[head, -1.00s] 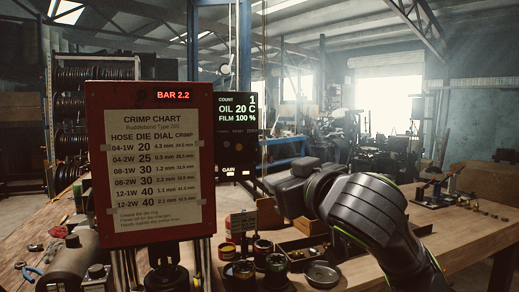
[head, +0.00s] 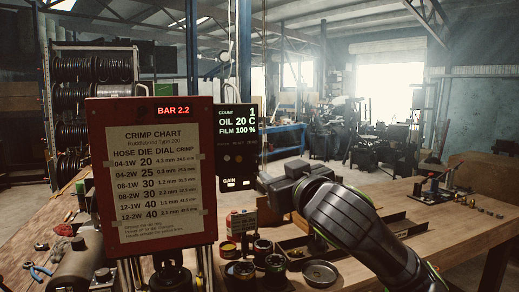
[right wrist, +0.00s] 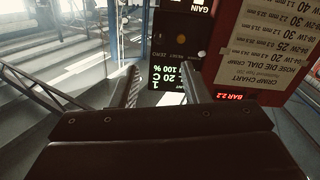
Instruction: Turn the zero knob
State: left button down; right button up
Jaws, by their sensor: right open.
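The dark gauge panel (head: 238,148) stands beside the red chart board in the head view. It reads oil 20 C and film 100 %. In the right wrist view the panel (right wrist: 180,45) appears upside down, with small zero and reset labels and an orange round spot. Which dark shape is the zero knob is too dim to tell. My right gripper (head: 268,184) is just right of the panel's lower edge in the head view. In the right wrist view its open fingers (right wrist: 160,69) point toward the panel, with nothing between them. My left gripper is out of view.
The red board (head: 155,180) with the crimp chart is close on the panel's left. Tins (head: 275,268), a shallow round dish (head: 322,273) and a long tray (head: 296,248) sit on the wooden bench (head: 425,235) below my right arm. The bench's right part has free room.

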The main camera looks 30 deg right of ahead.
aim_at(256, 159)
jog(key=p+x, duration=0.2)
jog(key=x, duration=0.9)
jog(key=shift+w+p, duration=0.3)
jog(key=shift+c, duration=0.2)
grip_shut()
